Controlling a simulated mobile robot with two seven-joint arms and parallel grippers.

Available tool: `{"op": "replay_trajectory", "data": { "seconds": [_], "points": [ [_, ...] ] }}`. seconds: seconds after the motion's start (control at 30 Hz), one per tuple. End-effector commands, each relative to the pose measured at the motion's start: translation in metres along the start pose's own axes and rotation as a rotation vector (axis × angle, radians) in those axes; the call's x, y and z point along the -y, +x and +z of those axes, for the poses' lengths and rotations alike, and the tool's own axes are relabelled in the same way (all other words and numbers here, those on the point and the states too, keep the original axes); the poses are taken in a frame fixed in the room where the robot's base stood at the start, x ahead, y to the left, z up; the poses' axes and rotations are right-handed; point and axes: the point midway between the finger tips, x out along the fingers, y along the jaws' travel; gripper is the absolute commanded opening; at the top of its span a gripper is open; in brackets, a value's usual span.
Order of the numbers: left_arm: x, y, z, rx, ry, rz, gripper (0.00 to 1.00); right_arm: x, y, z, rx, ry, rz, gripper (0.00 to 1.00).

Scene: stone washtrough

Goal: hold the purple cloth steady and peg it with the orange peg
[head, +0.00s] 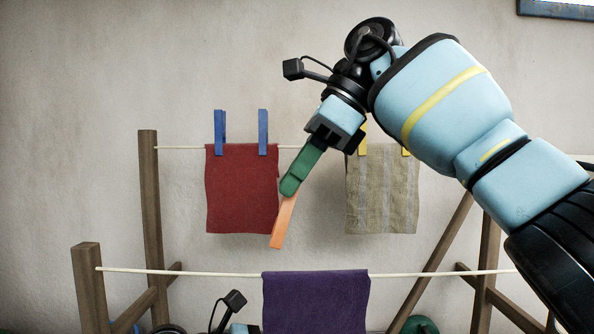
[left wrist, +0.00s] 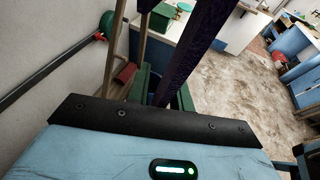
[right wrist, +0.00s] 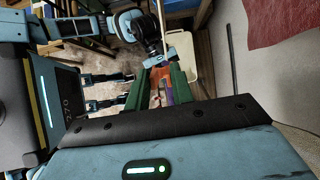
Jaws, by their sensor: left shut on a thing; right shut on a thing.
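The purple cloth (head: 315,300) hangs over the front line (head: 190,272), its lower part cut off by the head view's bottom edge. In the left wrist view a dark purple strip of cloth (left wrist: 183,68) runs down to my left gripper (left wrist: 162,88), which is shut on it. In the head view only a bit of the left wrist shows at the bottom; its fingers are hidden. My right gripper (head: 291,186) is shut on the orange peg (head: 282,225), which points down and slightly left. The peg is above the cloth's left part, apart from it in the picture.
Behind, a red cloth (head: 241,190) hangs under two blue pegs (head: 220,132), and a striped cloth (head: 382,200) under yellow pegs (head: 405,152). Wooden posts (head: 90,290) carry the lines. A green round thing (head: 420,325) shows low down. The front line is bare beside the cloth.

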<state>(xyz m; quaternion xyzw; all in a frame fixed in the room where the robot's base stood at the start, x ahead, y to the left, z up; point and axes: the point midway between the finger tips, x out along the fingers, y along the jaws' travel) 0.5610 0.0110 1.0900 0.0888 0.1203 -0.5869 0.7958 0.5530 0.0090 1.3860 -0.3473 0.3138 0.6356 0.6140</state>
Motion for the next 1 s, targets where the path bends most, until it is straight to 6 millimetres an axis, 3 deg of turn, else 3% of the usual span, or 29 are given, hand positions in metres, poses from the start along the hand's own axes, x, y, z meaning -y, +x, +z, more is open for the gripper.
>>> {"op": "replay_trajectory", "data": {
  "seconds": [0.5, 1.0],
  "points": [
    [-0.001, 0.0, 0.0, 0.0, -0.001, 0.002, 0.09, 0.001, 0.024, -0.017, 0.0, -0.001, 0.0, 0.05],
    [-0.001, 0.0, 0.0, 0.0, -0.001, 0.002, 0.09, 0.001, 0.028, -0.019, 0.0, 0.0, 0.0, 0.05]
  ]
}}
